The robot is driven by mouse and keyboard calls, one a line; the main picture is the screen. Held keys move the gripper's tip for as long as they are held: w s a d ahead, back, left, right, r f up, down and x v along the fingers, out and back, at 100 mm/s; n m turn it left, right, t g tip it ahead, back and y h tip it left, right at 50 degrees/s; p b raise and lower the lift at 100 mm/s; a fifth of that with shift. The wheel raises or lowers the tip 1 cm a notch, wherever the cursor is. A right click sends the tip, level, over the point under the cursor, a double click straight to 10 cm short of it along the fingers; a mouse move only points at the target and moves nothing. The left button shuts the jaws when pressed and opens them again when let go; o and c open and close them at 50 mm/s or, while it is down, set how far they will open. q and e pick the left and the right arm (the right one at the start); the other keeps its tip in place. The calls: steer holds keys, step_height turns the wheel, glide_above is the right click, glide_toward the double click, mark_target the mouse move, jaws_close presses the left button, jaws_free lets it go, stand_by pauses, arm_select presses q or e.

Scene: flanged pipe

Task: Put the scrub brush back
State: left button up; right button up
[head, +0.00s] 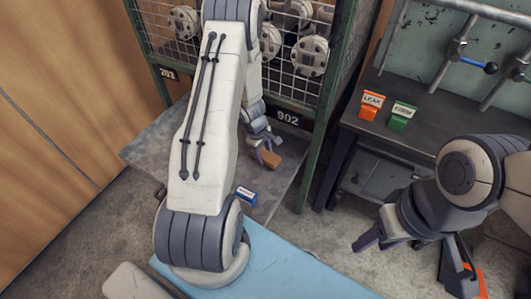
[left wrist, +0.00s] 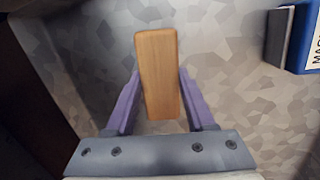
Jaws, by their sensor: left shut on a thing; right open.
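The scrub brush shows as a plain wooden block (left wrist: 158,75) in the left wrist view, and as a small brown piece (head: 269,158) in the head view. My left gripper (head: 259,148) is shut on it, with a purple finger on each side of the wood. The brush is over the grey speckled platform (head: 285,185) in front of the mesh cage; I cannot tell if it touches the surface. Any bristles are hidden. My right gripper (head: 366,240) is at the right, over the floor, away from the brush. It is open and empty.
A blue labelled block (head: 245,195) lies on the platform close to the brush, also in the left wrist view (left wrist: 299,42). The mesh cage (head: 325,75) holds flanged pipe parts. Orange (head: 372,106) and green (head: 402,116) labelled holders stand on the dark bench (head: 355,122).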

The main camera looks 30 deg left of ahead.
arm_select(q)
steer(key=shift+f+b, duration=0.3)
steer(key=shift+b, duration=0.05)
steer(key=o, duration=1.3)
steer(key=shift+r, duration=0.1)
steer(key=shift+r+p, duration=0.2)
steer(key=shift+p, duration=0.15)
step_height(320, 180, up, 10)
steer(key=s+a+p, duration=0.1)
steer(key=p, duration=0.4)
steer(key=shift+s+a+p, duration=0.15)
steer(key=shift+s+p, duration=0.2)
